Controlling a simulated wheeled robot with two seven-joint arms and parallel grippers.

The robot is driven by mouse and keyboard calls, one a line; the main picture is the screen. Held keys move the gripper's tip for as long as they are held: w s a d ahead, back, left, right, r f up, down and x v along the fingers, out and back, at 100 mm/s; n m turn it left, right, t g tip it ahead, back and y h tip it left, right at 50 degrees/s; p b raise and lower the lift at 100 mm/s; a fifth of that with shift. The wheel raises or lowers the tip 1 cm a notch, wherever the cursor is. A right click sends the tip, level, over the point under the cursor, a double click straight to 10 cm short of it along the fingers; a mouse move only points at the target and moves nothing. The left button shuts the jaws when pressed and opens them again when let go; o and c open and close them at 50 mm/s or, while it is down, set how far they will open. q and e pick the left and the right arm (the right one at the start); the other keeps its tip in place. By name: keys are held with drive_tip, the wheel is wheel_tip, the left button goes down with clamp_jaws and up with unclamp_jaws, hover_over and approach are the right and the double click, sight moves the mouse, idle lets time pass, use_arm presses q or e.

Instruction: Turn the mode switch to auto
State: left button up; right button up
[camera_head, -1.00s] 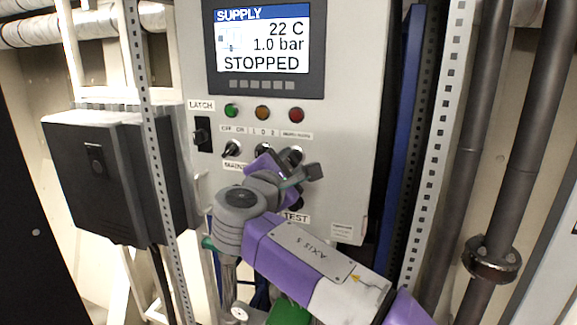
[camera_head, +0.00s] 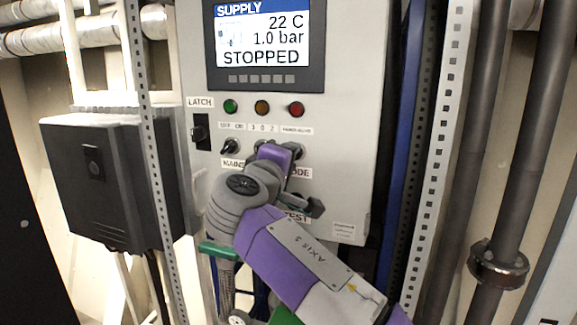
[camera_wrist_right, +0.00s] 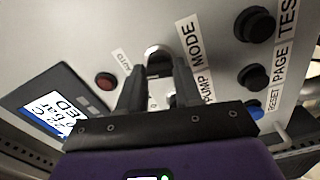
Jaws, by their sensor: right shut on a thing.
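The mode switch (camera_wrist_right: 158,57) is a round knob with a pale metallic rim, beside the MODE label (camera_wrist_right: 188,38) in the right wrist view. My right gripper (camera_wrist_right: 160,70) has a dark finger on each side of it and is shut on it. The fingers cover much of the knob, so its pointer position is not readable. My left gripper is not in view.
The grey panel (camera_head: 350,130) carries a screen (camera_head: 263,45) reading STOPPED, several lamps, and the MAIN switch (camera_head: 230,147) to the left. Black TEST (camera_wrist_right: 255,24) and PAGE (camera_wrist_right: 253,77) buttons and a blue RESET button (camera_wrist_right: 254,109) are near the gripper. A perforated post (camera_head: 150,150) stands left.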

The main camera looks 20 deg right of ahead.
drive_tip(key=shift+m+b, duration=1.1)
drive_tip(key=shift+m, duration=2)
drive_tip(key=o, duration=1)
drive_tip(key=shift+o, duration=0.2)
drive_tip(key=b+v, duration=0.2)
drive_tip(key=v, duration=0.5)
drive_tip(key=shift+s+a, duration=0.15)
drive_tip(key=shift+s, duration=0.1)
